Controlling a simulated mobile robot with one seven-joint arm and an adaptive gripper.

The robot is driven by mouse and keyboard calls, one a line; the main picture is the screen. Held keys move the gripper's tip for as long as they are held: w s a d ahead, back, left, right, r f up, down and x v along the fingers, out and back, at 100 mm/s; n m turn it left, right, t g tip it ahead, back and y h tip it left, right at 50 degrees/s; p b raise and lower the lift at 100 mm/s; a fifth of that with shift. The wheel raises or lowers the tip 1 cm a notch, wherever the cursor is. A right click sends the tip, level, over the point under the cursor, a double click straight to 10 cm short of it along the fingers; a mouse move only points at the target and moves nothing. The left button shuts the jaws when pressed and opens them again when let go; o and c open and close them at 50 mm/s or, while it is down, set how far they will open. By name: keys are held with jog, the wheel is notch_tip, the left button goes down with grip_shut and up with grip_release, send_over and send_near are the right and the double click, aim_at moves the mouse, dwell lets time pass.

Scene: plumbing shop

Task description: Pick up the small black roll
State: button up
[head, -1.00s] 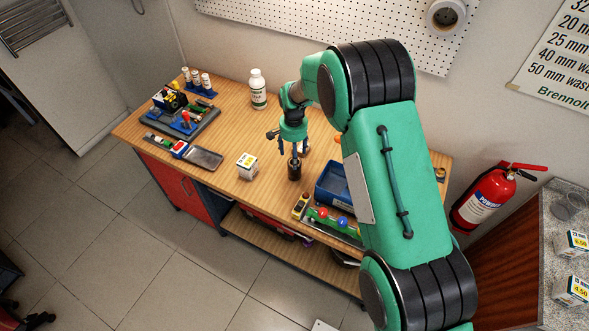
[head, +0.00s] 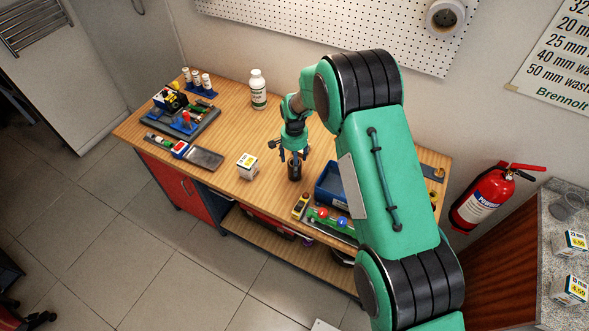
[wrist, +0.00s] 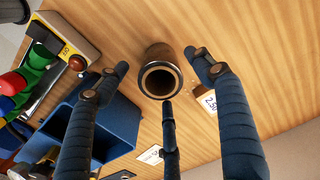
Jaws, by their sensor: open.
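The small black roll (head: 294,171) stands upright on the wooden bench, near the middle. In the wrist view the black roll (wrist: 149,57) shows its round open end with a brownish inner rim. My gripper (head: 295,156) is directly above it, pointing down. In the wrist view its three dark fingers are spread open, with tips to the left, right and below the roll's end. The roll sits between them, and gaps show on the left and right. I cannot tell whether the lower fingertip touches it.
A blue bin (head: 328,190) stands just right of the roll, close to my fingers. A colourful valve set (head: 325,217) lies at the front edge. A small white box (head: 247,166) is to the left, a white bottle (head: 258,90) farther back. A price card (wrist: 208,101) is near the right finger.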

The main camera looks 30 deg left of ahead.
jog(key=shift+f, duration=1.15)
jog(key=c, duration=1.4)
